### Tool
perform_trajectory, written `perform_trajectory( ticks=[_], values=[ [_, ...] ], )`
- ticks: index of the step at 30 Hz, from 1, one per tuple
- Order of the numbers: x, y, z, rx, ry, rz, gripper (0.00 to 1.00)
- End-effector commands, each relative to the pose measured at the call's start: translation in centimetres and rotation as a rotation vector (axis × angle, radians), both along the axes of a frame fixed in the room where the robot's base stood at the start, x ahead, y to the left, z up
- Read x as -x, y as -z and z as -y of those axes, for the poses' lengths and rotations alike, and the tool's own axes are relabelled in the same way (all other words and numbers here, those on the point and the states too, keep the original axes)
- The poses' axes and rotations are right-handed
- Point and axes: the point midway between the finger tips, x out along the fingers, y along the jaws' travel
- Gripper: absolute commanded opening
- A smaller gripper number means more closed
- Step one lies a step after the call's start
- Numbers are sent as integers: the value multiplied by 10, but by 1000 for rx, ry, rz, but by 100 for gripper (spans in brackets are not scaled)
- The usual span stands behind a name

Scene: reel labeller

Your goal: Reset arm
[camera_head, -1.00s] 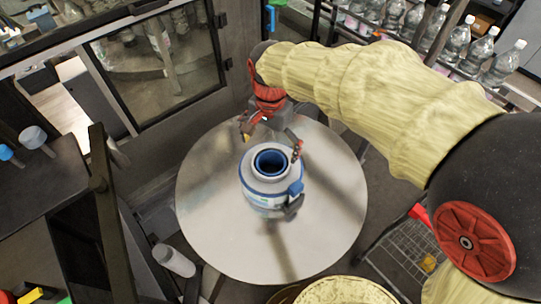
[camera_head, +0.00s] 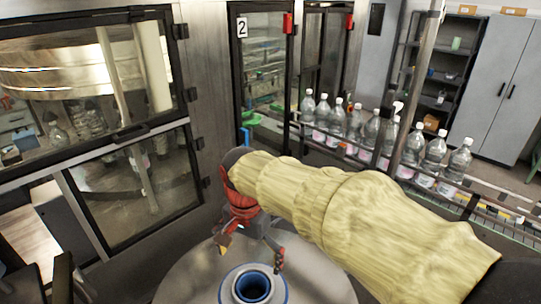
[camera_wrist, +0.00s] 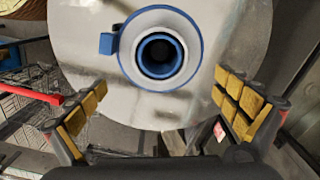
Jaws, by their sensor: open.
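My gripper (camera_head: 250,254) is open and empty, with its two fingers spread apart. In the wrist view my gripper (camera_wrist: 160,112) shows yellow-padded fingers at left and right with nothing between the pads. A white and blue label reel (camera_head: 252,287) stands on the round metal table (camera_head: 185,281), at the bottom edge of the head view and partly cut off. In the wrist view the reel (camera_wrist: 122,45) lies beyond the fingertips, its dark hollow centre facing the camera. The gripper appears apart from it. My arm, in a pale yellow cover, reaches in from the right.
A machine with framed glass doors (camera_head: 140,185) stands close on the left. Several clear bottles (camera_head: 372,130) line a railed conveyor behind my arm. A grey cabinet (camera_head: 500,85) and dark shelves (camera_head: 440,75) stand at the back right. The wrist view shows a wire basket (camera_wrist: 25,105) at left.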

Motion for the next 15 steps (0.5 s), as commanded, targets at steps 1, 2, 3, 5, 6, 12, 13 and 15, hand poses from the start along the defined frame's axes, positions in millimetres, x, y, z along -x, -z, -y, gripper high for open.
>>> perform_trajectory(
  ticks=[1,2,3,5,6,12,13,15],
  values=[
    [0,0,0,0,-12,0,100],
    [0,0,0,-1,-27,1,100],
    [-1,0,-1,-3,-51,4,100],
    [-3,0,-2,-8,-104,13,100],
    [-4,2,-2,-10,-146,16,100],
    [18,25,14,-8,-405,18,100],
    [22,27,20,-10,-440,26,100],
    [31,34,38,-14,-511,48,100]
  ],
)
